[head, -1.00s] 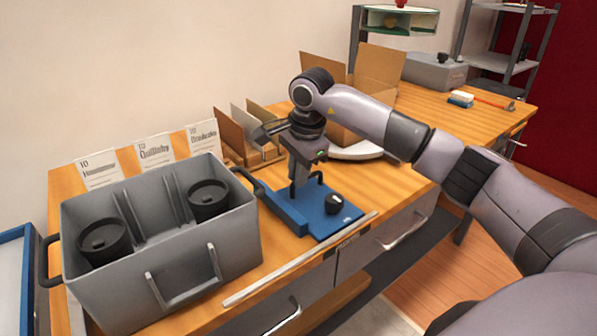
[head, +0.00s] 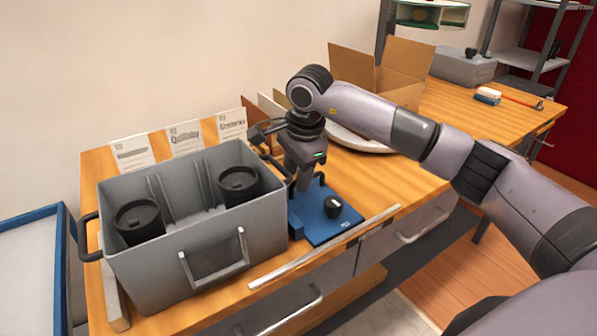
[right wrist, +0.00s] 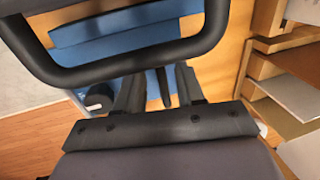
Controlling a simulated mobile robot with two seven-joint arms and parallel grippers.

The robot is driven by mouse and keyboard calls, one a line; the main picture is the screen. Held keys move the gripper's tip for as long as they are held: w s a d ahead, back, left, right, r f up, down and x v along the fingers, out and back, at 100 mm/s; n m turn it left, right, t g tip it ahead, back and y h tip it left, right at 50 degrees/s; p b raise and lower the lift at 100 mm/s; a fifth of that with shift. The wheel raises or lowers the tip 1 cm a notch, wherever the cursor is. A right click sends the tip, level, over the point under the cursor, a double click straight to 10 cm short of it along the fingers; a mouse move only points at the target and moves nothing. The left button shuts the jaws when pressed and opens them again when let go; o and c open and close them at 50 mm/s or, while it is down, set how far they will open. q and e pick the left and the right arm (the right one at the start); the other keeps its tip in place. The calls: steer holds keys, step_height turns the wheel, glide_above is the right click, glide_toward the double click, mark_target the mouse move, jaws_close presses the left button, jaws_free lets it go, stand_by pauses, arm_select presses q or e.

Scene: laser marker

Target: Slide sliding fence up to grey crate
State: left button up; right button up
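The blue sliding fence (head: 296,229) with its flat base plate (head: 345,220) and black knob (head: 332,207) lies right of the grey crate (head: 190,265). Its raised bar is at or almost at the crate's right wall; I cannot tell whether they touch. My right gripper (head: 303,186) points down over the fence. In the right wrist view, the fingers (right wrist: 160,88) stand apart, with a dark upright piece, seemingly the fence's handle, between them and blue showing beside it. A black loop, seemingly the crate's side handle, crosses close above. My left gripper is not in view.
Two black cups (head: 138,222) stand in the crate. Cards (head: 186,140) stand behind it, and cardboard dividers and an open cardboard box (head: 385,75) are farther right. A pale metal strip (head: 330,245) lies along the table's front edge. Table right of the plate is clear.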

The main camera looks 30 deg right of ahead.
mark_target(301, 200)
step_height(301, 200, up, 7)
steer(key=s, duration=0.1)
steer(key=shift+s, duration=0.2)
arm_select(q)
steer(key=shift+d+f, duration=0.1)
arm_select(e)
steer(key=shift+d, duration=0.1)
stand_by(0.3)
